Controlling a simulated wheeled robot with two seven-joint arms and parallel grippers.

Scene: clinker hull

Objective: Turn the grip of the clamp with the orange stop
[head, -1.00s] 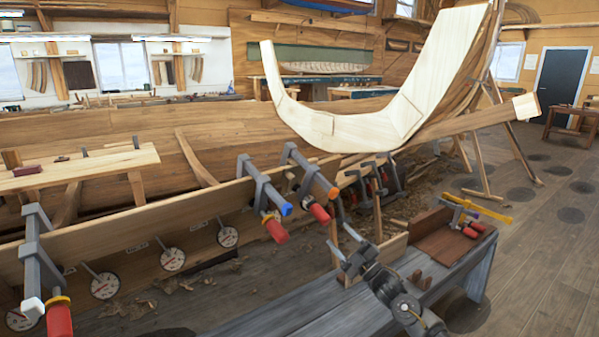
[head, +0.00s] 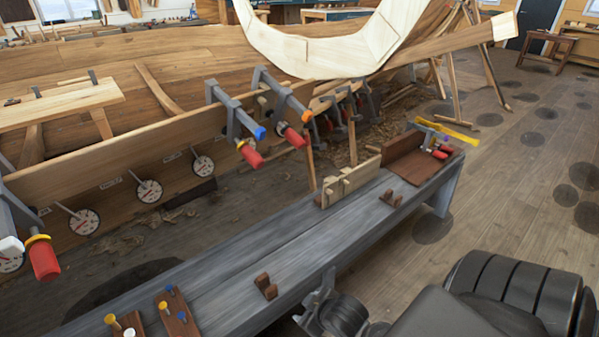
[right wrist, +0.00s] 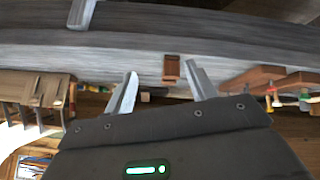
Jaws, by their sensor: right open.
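The clamp with the orange stop (head: 306,116) sits on the upper plank edge of the hull. Its bar slopes down toward me, and its red grip (head: 294,139) with a bluish collar hangs below the stop. Just left is a clamp with a blue stop (head: 260,133) and a red grip (head: 251,155). A third, with a white stop (head: 11,245) and a red grip (head: 44,260), is at the left edge. My right gripper (head: 322,283) is low by the bench's near edge, well away from the clamps. The right wrist view shows its fingers (right wrist: 160,73) apart and empty. My left gripper is out of view.
A long grey bench (head: 225,285) crosses the foreground, with small wooden blocks (head: 265,286) and a brown box (head: 408,160) on it. A pale curved timber (head: 310,50) rises behind the clamps.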

